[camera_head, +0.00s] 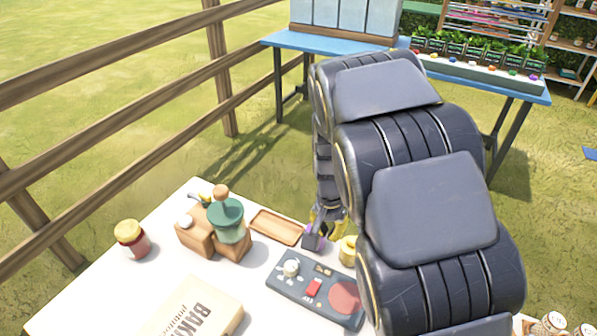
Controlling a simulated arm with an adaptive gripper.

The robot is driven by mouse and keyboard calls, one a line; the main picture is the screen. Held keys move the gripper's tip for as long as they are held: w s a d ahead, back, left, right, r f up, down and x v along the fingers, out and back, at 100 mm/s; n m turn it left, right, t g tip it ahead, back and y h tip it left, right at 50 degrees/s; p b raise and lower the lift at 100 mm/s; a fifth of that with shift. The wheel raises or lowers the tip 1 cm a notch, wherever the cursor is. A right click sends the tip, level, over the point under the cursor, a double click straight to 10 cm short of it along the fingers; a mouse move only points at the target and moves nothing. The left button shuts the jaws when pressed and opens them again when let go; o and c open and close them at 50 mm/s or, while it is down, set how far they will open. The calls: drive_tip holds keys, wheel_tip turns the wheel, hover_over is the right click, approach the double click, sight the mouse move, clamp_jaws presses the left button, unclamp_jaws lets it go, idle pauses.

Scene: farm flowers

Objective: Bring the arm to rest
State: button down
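My gripper (327,222) shows at the middle of the picture, pointing down over the far edge of the white table (258,275). It is small and partly hidden by my own dark arm, which fills the right half. A small purple item (313,240) is at its fingertips; I cannot tell whether it is held. A yellow item (347,251) stands just right of the fingertips. I cannot see whether the fingers are open or shut.
A wooden tray (276,227), a grey panel (314,290), a green-topped grinder (228,222), a red jar (132,239) and a baking box (195,308) stand on the table. A wooden fence (120,65) runs at left. A blue table (478,77) with potted plants stands behind.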

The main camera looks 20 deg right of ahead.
drive_tip(key=s+a+r+n, duration=0.2)
drive_tip(key=s+r+n, duration=0.1)
drive_tip(key=s, duration=0.5)
drive_tip(key=s+a+r+n+g, duration=0.1)
drive_tip(key=s+a+r+n, duration=0.2)
drive_tip(key=s+r, duration=0.2)
drive_tip(key=s+a+r+n+g, duration=0.1)
drive_tip(key=s+a+r+n, duration=0.1)
drive_tip(key=s, duration=0.9)
drive_tip(key=shift+s+a+r+n+y, duration=0.3)
drive_tip(key=shift+s+a+r+n, duration=0.15)
drive_tip(key=shift+r, duration=0.5)
drive_tip(key=shift+w+d, duration=0.1)
